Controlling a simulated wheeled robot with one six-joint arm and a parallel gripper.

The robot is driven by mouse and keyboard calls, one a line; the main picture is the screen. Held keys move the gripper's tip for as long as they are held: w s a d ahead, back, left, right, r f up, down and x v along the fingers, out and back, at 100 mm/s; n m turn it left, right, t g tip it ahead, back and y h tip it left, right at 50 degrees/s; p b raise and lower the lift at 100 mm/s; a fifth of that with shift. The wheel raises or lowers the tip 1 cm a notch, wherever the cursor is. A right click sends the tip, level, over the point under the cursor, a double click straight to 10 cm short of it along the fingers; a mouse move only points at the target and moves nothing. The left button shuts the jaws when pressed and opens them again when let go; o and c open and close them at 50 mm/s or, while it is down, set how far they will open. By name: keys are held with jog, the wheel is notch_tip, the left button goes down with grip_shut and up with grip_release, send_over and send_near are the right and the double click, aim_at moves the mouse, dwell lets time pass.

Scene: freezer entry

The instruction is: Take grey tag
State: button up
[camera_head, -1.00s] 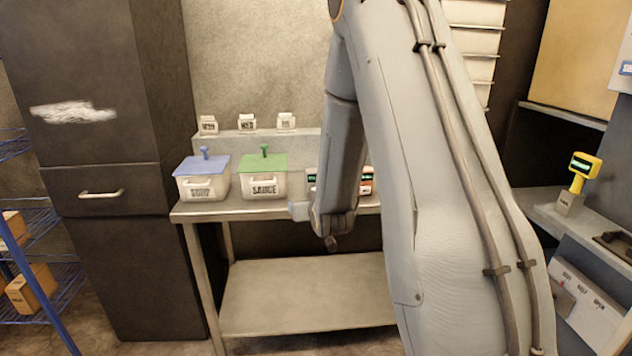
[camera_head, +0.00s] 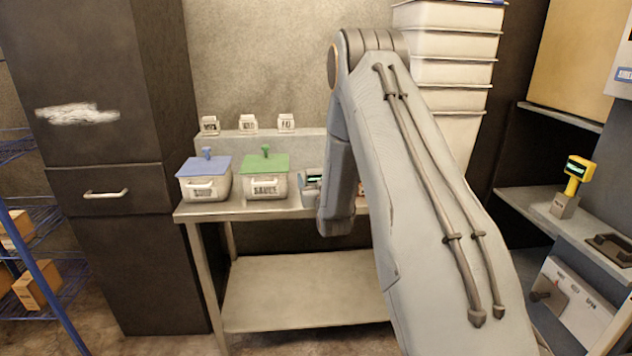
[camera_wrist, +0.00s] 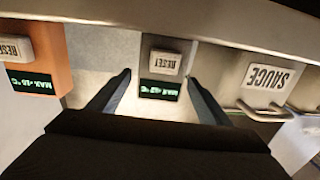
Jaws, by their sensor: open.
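The grey tag (camera_wrist: 160,75) is a small box with a RESET button and a dark display reading MAX -18 °C, upside down in the wrist view. In the head view my gripper is hidden behind my arm.
An orange tag (camera_wrist: 36,62) is left of the grey one in the wrist view. The table (camera_head: 250,212) has a ledge behind with small labelled blocks (camera_head: 248,123).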

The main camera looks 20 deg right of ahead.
jog(key=shift+w+d, duration=0.15)
jog(key=shift+w, duration=0.45)
jog(key=c, duration=1.2)
